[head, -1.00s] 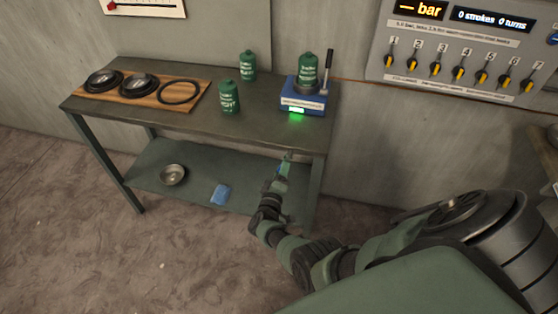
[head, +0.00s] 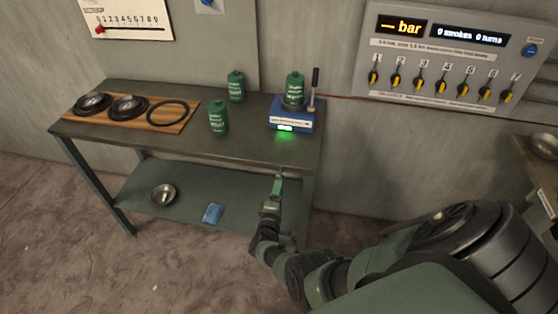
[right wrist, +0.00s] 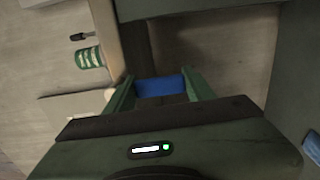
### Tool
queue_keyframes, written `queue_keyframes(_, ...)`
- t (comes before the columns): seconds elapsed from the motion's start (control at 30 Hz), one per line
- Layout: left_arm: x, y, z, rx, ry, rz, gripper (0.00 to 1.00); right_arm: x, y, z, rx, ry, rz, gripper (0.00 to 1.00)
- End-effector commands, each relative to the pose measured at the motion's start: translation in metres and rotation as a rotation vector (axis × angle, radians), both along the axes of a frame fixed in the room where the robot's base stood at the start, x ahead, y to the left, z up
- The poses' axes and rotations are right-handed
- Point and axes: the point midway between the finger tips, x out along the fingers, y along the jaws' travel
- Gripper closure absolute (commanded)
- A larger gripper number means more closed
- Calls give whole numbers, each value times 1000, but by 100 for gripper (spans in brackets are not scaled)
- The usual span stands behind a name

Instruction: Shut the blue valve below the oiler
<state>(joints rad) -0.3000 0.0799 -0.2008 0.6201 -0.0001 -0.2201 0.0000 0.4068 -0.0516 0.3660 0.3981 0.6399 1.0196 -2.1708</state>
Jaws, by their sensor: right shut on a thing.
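The oiler (head: 291,122) is a blue unit with a green canister on it, a dark upright lever and a lit green display. It stands at the right end of the table. My right gripper (head: 278,180) is below it, by the table's front edge. In the right wrist view, a blue block (right wrist: 160,87), apparently the blue valve's handle, sits between the two green fingers of my right gripper (right wrist: 158,92), which is shut on it. The rest of the valve is hidden, and the head view does not show the blue part. My left gripper is out of view.
The table (head: 185,140) holds two loose green canisters and a wooden board (head: 140,122) with dark round parts. A metal bowl (head: 163,194) and a blue packet (head: 212,213) lie on the lower shelf. A panel (head: 450,60) with several numbered switches hangs at right.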

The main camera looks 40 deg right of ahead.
Motion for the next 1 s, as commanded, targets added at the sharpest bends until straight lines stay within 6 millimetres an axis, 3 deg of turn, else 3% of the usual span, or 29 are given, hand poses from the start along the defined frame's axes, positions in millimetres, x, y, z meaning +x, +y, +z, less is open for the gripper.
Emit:
queue_keyframes(0.17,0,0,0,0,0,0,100,-1,0,-1,-6,10,3,100)
queue_keyframes(0.2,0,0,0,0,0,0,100,-1,0,-1,-8,11,3,41)
queue_keyframes(0.27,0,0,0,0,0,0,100,-1,0,-1,-7,10,3,25)
queue_keyframes(0.67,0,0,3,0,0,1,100,-5,5,0,-3,5,2,25)
queue_keyframes(1.0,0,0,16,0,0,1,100,-40,47,0,-3,7,2,25)
